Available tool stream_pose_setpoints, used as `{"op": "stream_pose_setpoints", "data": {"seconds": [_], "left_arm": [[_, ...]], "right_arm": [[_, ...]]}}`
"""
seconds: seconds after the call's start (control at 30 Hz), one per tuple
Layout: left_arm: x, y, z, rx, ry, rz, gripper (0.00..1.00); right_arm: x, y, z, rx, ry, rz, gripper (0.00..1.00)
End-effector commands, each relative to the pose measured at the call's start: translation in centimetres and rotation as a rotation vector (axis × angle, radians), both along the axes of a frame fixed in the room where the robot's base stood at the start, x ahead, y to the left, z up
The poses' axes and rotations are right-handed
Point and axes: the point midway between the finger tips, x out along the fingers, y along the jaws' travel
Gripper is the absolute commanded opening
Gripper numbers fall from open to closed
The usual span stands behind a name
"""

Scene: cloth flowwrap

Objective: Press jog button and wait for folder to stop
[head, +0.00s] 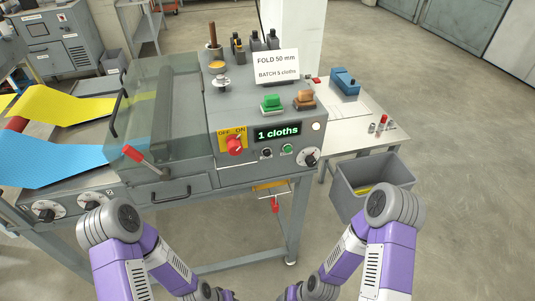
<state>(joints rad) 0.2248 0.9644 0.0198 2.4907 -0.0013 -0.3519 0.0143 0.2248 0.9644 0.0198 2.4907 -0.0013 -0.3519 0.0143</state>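The grey folder machine (224,120) stands at centre, with a clear cover (160,105) on its left. Its front panel has a green-lit display (278,132) reading "1 cloths". Below the display are a small black button (267,153) and a small green button (287,148); their labels are too small to read, so I cannot tell which is the jog button. A red rotary switch (235,145) sits on a yellow OFF/ON plate. Whether the folder is running cannot be told from one frame. Both my arms rise at the bottom, but neither gripper is in view.
Yellow cloth (65,106) and blue cloth (55,163) run in at left. A red-handled lever (133,154) sticks out in front of the cover. A sign (276,67) and green and orange blocks stand on top. A grey bin (350,205) stands on the floor at right.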

Motion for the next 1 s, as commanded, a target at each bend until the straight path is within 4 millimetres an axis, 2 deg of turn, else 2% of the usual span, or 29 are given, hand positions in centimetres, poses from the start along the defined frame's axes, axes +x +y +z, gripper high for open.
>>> {"op": "stream_pose_setpoints", "data": {"seconds": [0.1,0.53,1.0], "left_arm": [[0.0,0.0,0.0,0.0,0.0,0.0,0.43],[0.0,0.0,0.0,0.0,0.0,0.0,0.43],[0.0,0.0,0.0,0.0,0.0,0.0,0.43]], "right_arm": [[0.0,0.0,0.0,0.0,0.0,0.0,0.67],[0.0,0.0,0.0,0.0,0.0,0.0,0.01],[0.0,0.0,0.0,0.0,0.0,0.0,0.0]]}}
